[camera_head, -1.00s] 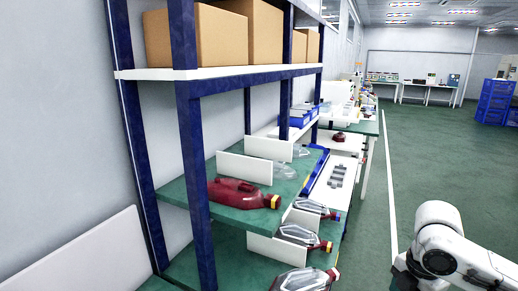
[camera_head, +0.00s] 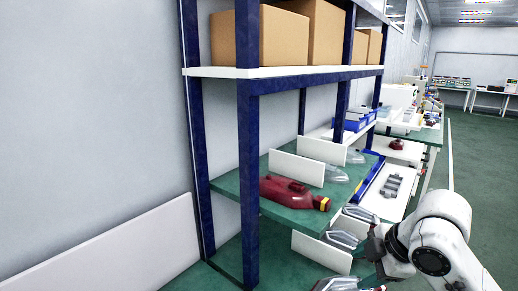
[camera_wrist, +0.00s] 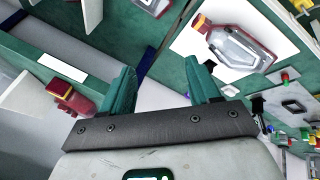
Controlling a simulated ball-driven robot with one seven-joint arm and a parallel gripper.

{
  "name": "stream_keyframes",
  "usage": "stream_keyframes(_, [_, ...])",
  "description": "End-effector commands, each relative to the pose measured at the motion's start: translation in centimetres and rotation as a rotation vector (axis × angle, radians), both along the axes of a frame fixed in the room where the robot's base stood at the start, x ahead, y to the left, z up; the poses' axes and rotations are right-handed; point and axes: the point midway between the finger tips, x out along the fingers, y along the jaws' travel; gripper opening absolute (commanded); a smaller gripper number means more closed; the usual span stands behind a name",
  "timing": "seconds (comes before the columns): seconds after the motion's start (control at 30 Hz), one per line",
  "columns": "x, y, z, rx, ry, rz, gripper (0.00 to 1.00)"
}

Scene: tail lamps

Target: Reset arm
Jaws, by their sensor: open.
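My gripper shows in the wrist view (camera_wrist: 165,85) with its two green fingers spread apart and nothing between them. In the head view my white arm (camera_head: 440,235) is at the lower right, in front of the lower shelf's right end; the gripper's fingers cannot be made out there. A dark red tail lamp (camera_head: 292,192) lies on the green middle shelf (camera_head: 228,186). Clear and red lamps (camera_head: 345,238) lie on the lower level, partly hidden by my arm. The wrist view shows one clear lamp with a red rim (camera_wrist: 238,45) on a white surface.
The blue-framed rack (camera_head: 248,150) holds cardboard boxes (camera_head: 285,35) on top. White dividers (camera_head: 297,167) split the shelves. A white panel (camera_head: 110,250) stands at the lower left. Workbenches (camera_head: 430,135) stand beyond the rack. Green floor at the right is free.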

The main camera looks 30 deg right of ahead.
Motion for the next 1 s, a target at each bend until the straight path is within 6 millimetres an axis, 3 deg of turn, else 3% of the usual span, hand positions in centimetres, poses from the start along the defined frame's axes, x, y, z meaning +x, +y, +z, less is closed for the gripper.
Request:
stream_keyframes(0.03, [1.7,2.2,0.4,0.054,-0.045,-0.016,0.61])
stream_keyframes(0.2, [4.7,6.9,0.8,0.220,-0.134,-0.132,0.61])
stream_keyframes(0.33, [5.5,10.3,-0.6,0.352,-0.143,-0.237,0.61])
stream_keyframes(0.47, [5.0,13.4,-3.4,0.466,-0.101,-0.357,0.61])
stream_keyframes(0.63, [2.2,16.8,-8.7,0.560,0.012,-0.528,0.61])
stream_keyframes(0.77, [-1.7,18.6,-13.4,0.574,0.125,-0.667,0.61])
stream_keyframes(0.9, [-7.5,19.2,-18.4,0.521,0.250,-0.816,0.61])
stream_keyframes(1.0, [-11.9,18.5,-21.2,0.445,0.321,-0.912,0.61])
